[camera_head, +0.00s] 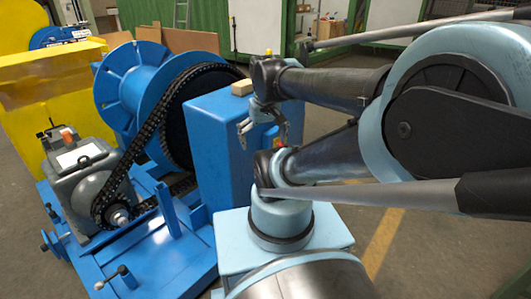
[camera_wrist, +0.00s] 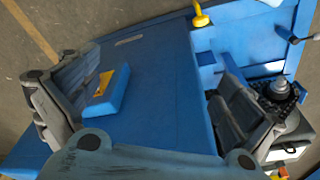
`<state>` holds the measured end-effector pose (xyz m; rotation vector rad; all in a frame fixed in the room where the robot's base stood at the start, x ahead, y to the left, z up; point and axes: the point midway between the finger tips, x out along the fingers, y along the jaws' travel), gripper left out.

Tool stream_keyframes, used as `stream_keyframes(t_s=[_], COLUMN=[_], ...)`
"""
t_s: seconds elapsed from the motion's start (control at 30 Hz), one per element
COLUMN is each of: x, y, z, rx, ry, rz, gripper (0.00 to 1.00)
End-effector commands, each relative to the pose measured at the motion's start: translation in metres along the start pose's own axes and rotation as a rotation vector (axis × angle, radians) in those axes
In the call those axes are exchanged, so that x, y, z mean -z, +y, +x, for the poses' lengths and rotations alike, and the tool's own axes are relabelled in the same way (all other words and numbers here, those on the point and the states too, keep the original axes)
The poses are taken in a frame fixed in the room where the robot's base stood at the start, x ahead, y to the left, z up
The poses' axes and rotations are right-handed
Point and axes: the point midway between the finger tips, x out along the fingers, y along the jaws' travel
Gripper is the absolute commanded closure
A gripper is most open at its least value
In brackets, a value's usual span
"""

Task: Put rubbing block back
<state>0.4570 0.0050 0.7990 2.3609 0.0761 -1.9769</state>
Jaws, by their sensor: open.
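A small tan block (camera_head: 242,87), likely the rubbing block, lies on top of the blue cabinet (camera_head: 221,155) in the head view. My gripper (camera_head: 261,137) is open at the cabinet's right side, below and to the right of that block and apart from it. In the wrist view my open fingers (camera_wrist: 158,82) stand wide apart over a blue cabinet face (camera_wrist: 160,100). A blue raised piece with an orange-yellow patch (camera_wrist: 107,91) shows on that face near the left finger. I cannot tell whether a finger touches it. The tan block is not clearly visible there.
The blue reel (camera_head: 125,85), black chain (camera_head: 135,160) and grey motor (camera_head: 80,160) stand left of the cabinet on a blue base. A yellow knob (camera_wrist: 201,19) shows in the wrist view. Open floor (camera_head: 420,245) lies to the right.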

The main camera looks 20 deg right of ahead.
Motion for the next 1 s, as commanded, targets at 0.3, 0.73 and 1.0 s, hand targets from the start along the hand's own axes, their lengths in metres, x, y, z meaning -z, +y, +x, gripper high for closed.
stream_keyframes(t_s=[0.3, 0.73, 1.0], x=[-0.031, -0.031, -0.023], y=[0.003, 0.002, 0.003], z=[0.03, 0.03, 0.036], rx=[-0.002, -0.001, -0.001], ry=[0.019, 0.019, 0.007], rz=[0.058, 0.057, 0.057], gripper=[0.0, 0.0, 0.0])
